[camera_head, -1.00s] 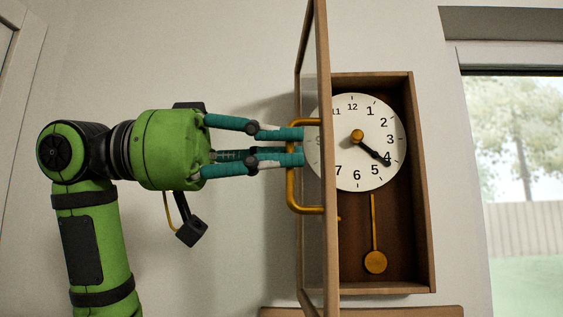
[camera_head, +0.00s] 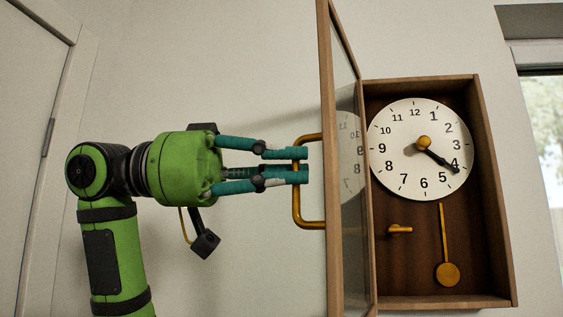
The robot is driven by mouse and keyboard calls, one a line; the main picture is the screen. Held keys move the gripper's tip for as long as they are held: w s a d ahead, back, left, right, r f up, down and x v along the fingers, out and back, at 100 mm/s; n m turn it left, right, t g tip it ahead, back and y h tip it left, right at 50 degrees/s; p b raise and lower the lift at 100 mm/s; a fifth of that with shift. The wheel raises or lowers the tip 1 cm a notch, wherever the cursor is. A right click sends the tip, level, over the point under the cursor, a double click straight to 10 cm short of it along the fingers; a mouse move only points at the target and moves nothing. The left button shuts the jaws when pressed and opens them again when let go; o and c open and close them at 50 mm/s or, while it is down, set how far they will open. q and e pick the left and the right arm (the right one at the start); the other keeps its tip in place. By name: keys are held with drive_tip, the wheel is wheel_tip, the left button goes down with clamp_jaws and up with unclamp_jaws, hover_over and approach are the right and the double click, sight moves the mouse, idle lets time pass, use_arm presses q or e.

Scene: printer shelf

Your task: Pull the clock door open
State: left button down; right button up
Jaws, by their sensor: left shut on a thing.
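The wall clock is a brown wooden case (camera_head: 494,200) with a white dial (camera_head: 408,130), a gold hand hub and a gold pendulum (camera_head: 447,274). Its glass-paned door (camera_head: 330,250) is hinged on the case's left side and stands wide open, seen nearly edge-on. A gold bar handle (camera_head: 297,205) is on the door's left-facing side. My left gripper (camera_head: 303,165) comes in from the left, its teal fingers shut on the handle's upright bar. The right gripper is not in view.
A small gold key-like peg (camera_head: 400,230) is inside the case. A window (camera_head: 543,150) is at the right edge and a white door (camera_head: 35,140) at the left. Plain wall (camera_head: 240,60) lies behind my left arm.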

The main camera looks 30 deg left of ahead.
use_arm(q)
drive_tip(key=shift+w+a+r, duration=0.1)
drive_tip(key=shift+r, duration=0.1)
drive_tip(key=c, duration=1.3)
unclamp_jaws()
drive_tip(key=shift+o, duration=0.3)
drive_tip(key=shift+w+f, duration=0.1)
drive_tip(key=shift+w, duration=0.1)
drive_tip(key=v, duration=1.1)
drive_tip(key=shift+s+a, duration=0.25)
drive_tip(key=shift+s, duration=0.1)
drive_tip(key=shift+f, duration=0.1)
